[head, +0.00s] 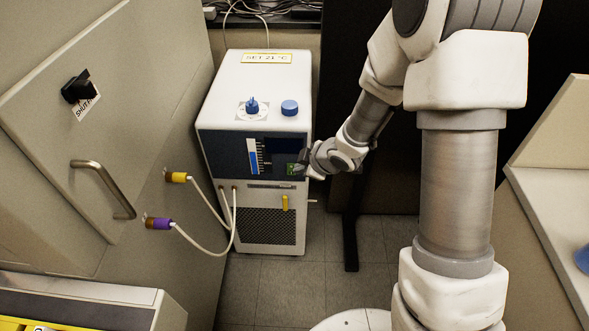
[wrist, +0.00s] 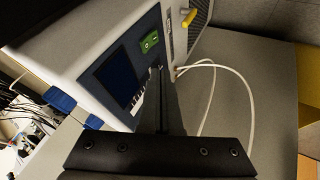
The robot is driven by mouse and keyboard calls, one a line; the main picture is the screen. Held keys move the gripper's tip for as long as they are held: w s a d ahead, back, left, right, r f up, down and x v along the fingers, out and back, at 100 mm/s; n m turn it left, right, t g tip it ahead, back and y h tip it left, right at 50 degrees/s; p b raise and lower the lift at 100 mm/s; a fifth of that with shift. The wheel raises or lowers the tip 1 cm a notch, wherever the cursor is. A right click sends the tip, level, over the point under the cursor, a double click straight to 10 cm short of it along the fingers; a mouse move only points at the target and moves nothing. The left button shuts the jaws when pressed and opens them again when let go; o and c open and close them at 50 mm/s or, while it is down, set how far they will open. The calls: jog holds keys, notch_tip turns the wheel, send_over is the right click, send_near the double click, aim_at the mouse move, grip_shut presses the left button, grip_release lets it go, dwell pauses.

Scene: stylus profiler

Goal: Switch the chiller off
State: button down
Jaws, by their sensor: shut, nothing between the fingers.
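The chiller (head: 262,85) is a white floor unit with a dark front panel, a level gauge and a dark display. Its green switch (head: 292,169) sits at the right of the panel. The wrist view shows the green switch (wrist: 150,42) with a small light rocker, beside the dark display (wrist: 118,78); I cannot tell the rocker's position. My gripper (head: 304,162) is at the panel's right edge, close to the switch and partly covering its surroundings. In the wrist view my shut, empty fingers (wrist: 160,72) point toward the panel below the switch; contact cannot be told.
A yellow-handled valve (head: 285,203) is lower on the chiller's front. White hoses (head: 208,207) run to yellow and purple fittings on the grey cabinet (head: 165,60) at left. Floor (head: 290,285) in front is clear.

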jog(key=v, duration=0.1)
jog(key=p+v, duration=0.1)
jog(key=v, duration=0.1)
jog(key=w+v, duration=0.1)
jog(key=shift+s+d+r+p, duration=0.15)
jog(key=shift+s+r+p, duration=0.15)
jog(key=shift+r, duration=0.25)
jog(key=shift+w, duration=0.1)
jog(key=s+d+r+m+t+h+p, duration=0.1)
jog(key=s+d+r+m+h+p, duration=0.2)
jog(key=r, duration=0.4)
jog(key=d+r+m+h+p, duration=0.1)
jog(key=d+r+m, duration=0.2)
jog(key=d+r, duration=0.3)
jog(key=s+d+r+m+t+h+p, duration=0.1)
jog(key=s+d+r+m+h+p, duration=0.15)
jog(key=r, duration=0.65)
jog(key=s+r+m+g+y+p, duration=0.1)
jog(key=s+r+m+p, duration=0.1)
jog(key=s+r+m, duration=0.2)
jog(key=s+r+m+g+y+p, duration=0.1)
jog(key=s+r+m+p, duration=0.1)
jog(key=s+r, duration=0.6)
jog(key=s+m, duration=0.1)
jog(key=s, duration=0.4)
jog(key=shift+s+a+m+g+p, duration=0.2)
jog(key=shift+s+m+g+p, duration=0.1)
jog(key=shift+m, duration=0.05)
jog(key=shift+r, duration=0.1)
